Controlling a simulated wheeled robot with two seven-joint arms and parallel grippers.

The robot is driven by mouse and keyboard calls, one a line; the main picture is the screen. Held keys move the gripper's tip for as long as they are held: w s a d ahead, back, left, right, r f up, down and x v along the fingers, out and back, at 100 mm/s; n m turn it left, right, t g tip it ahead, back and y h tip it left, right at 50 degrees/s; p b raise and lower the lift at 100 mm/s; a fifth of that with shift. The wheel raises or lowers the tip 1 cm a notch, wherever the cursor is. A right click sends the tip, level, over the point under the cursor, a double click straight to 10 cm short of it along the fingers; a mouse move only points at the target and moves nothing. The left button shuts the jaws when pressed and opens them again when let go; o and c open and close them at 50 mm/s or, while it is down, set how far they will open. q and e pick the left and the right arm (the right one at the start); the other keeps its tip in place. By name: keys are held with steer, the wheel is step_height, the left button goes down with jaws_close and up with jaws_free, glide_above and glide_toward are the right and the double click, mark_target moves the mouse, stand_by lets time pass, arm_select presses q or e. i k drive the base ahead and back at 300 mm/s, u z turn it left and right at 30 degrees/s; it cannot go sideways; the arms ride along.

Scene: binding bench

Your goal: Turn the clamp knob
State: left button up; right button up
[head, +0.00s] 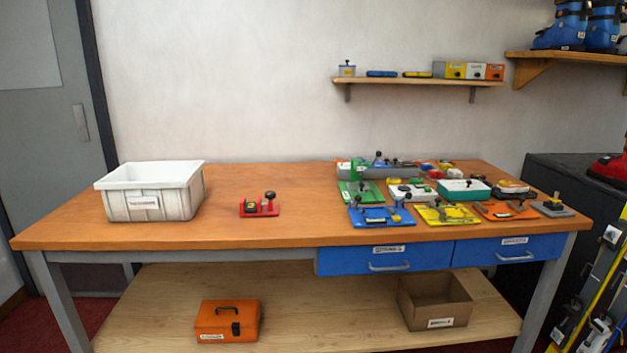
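A small red fixture (258,208) stands alone near the middle of the bench, with a black knob (270,195) upright on its right side. Several other fixtures with black knobs stand at the right: a blue plate (381,221), a green plate (350,192), a yellow plate (462,219), an orange plate (493,211) and a grey block (552,210). I cannot tell from the picture which knob is the clamp knob. Neither of my grippers shows in the head view.
The wooden bench (300,228) has free room between the white bin (150,208) and the red fixture, and right of it. Two blue drawers (384,265) hang under the front right edge. An orange case (226,320) and a cardboard box (433,312) are on the lower shelf.

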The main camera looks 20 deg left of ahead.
mark_target(269, 195)
steer(key=u, duration=0.25)
steer(key=i, duration=0.95)
steer(key=u, duration=0.7)
